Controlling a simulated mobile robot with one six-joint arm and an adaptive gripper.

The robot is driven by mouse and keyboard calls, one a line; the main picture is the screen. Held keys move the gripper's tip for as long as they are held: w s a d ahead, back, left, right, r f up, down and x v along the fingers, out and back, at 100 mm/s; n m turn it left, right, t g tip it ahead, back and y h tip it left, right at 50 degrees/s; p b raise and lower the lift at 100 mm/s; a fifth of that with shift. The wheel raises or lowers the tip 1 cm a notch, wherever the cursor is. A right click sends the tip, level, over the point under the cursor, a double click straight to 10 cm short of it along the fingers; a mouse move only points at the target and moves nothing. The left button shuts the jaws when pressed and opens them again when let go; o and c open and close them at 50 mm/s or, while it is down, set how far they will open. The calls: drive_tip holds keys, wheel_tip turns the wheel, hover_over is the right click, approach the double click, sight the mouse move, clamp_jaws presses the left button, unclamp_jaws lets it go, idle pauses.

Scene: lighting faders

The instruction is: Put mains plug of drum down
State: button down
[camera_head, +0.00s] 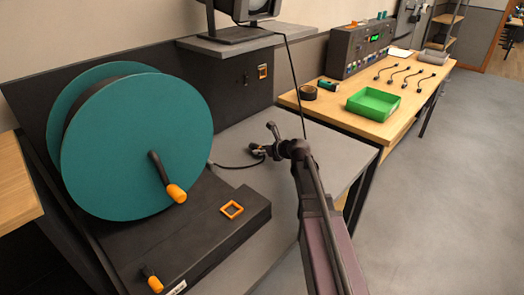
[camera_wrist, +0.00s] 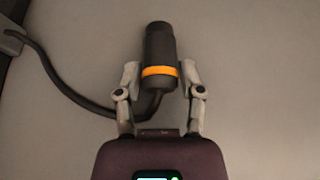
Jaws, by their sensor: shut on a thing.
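The mains plug (camera_wrist: 159,50) of the drum is a black cylinder with an orange band, seen in the wrist view. My gripper (camera_wrist: 160,78) is shut on it, one finger on each side near the orange band. A black cable bends from the plug to the left. In the head view my gripper (camera_head: 262,150) is over the grey bench top (camera_head: 240,135), and the plug is mostly hidden or too small to make out there. The teal cable drum (camera_head: 120,150) stands at the left, with its cable running to my gripper. I cannot tell whether the plug touches the bench.
A black base (camera_head: 200,240) with an orange square frame (camera_head: 232,210) lies in front of the drum. A monitor (camera_head: 245,10) stands on a raised shelf behind. To the right, a wooden table (camera_head: 400,115) holds a green tray (camera_head: 373,107) and several short cables.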

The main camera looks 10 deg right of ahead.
drive_tip(key=shift+f+b, duration=0.3)
drive_tip(key=shift+f, duration=0.05)
drive_tip(key=shift+c, duration=1)
unclamp_jaws()
drive_tip(key=shift+r, duration=0.15)
drive_tip(key=shift+r+p, duration=0.3)
drive_tip(key=shift+p, duration=0.2)
drive_tip(key=p+v, duration=0.4)
drive_tip(key=v, duration=0.6)
drive_tip(key=shift+s+r+p, duration=0.1)
drive_tip(key=shift+p, duration=0.2)
drive_tip(key=shift+p+v, duration=0.3)
drive_tip(key=shift+v, duration=0.55)
drive_tip(key=shift+d, duration=0.1)
drive_tip(key=shift+s, duration=0.15)
